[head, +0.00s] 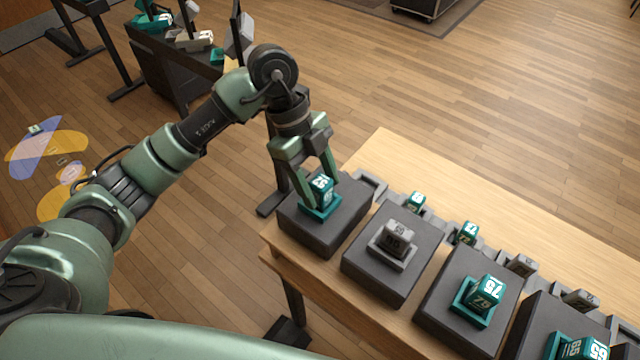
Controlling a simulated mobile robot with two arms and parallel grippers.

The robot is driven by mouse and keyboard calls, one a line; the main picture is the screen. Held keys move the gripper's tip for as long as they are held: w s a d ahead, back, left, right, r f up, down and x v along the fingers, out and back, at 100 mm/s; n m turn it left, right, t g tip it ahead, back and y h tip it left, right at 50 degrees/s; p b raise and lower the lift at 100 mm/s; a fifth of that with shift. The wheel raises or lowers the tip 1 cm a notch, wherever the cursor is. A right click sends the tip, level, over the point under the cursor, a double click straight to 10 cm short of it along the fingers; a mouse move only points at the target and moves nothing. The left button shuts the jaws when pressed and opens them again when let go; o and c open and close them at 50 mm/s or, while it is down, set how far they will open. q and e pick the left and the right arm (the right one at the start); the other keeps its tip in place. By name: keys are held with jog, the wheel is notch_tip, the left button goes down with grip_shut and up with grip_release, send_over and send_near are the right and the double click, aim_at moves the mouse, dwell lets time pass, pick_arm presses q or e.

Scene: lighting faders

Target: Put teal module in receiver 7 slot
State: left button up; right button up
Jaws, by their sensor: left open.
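A teal module (322,190) with white digits sits in a teal tray on the leftmost dark block (312,232). My left gripper (316,192) reaches down over it, its open fingers on either side of the module; contact is unclear. Another teal module (487,291) sits on the third dark block, and one more (582,350) is cut off at the bottom right. A grey module (399,234) sits on the second block. I cannot make out which place is receiver 7. My right gripper is out of view.
A row of smaller slots runs behind the blocks, with small teal pieces (416,201) (466,232) and grey ones (520,265) (580,298). The wooden table (400,160) is bare behind them. A dark bench (170,75) with teal and white items stands at the upper left.

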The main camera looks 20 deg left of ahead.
pick_arm(q)
jog(key=b+v, duration=0.2)
jog(key=v, duration=0.9)
jog(key=shift+r, duration=0.2)
